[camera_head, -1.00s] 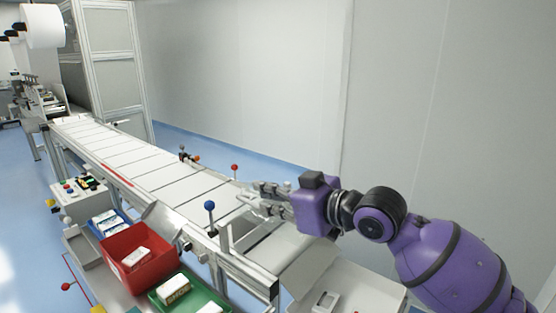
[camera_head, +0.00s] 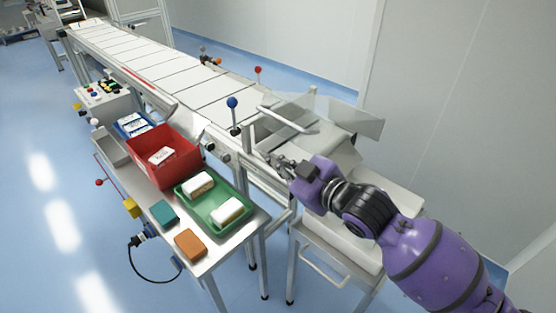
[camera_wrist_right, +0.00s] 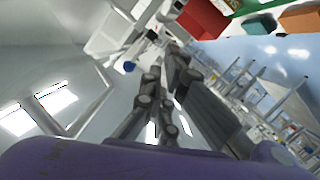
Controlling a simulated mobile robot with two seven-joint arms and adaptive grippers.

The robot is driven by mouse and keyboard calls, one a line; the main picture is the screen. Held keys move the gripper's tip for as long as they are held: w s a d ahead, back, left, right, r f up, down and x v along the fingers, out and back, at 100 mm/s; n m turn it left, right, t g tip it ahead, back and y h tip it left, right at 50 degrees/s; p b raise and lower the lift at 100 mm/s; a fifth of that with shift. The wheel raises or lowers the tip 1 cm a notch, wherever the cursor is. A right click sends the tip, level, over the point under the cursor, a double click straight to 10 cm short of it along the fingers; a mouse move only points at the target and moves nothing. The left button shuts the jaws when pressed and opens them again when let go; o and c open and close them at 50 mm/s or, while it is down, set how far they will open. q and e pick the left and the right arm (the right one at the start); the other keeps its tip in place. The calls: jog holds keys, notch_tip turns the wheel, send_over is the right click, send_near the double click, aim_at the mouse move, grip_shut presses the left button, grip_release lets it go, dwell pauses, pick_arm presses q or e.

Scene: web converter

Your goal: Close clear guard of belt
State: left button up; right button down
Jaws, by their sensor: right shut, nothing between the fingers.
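The belt (camera_head: 165,82) runs from the far left to its near end at the picture's middle. The clear guard (camera_head: 290,112) is at that near end, a see-through panel with a grey bar, tilted over the belt end. How far it is open is hard to tell. My right gripper (camera_head: 273,160) is shut and empty, low at the near side of the belt end, just below the guard. Whether it touches the frame cannot be told. Its fingers also show in the right wrist view (camera_wrist_right: 168,70), pointing up the picture. My left gripper is not in view.
A side table holds a red bin (camera_head: 190,165), a green tray (camera_head: 240,215) with two white packs, a teal block (camera_head: 164,213) and an orange block (camera_head: 190,244). A blue-knobbed lever (camera_head: 233,103) and a red-knobbed one (camera_head: 258,70) flank the belt. A wall stands right.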

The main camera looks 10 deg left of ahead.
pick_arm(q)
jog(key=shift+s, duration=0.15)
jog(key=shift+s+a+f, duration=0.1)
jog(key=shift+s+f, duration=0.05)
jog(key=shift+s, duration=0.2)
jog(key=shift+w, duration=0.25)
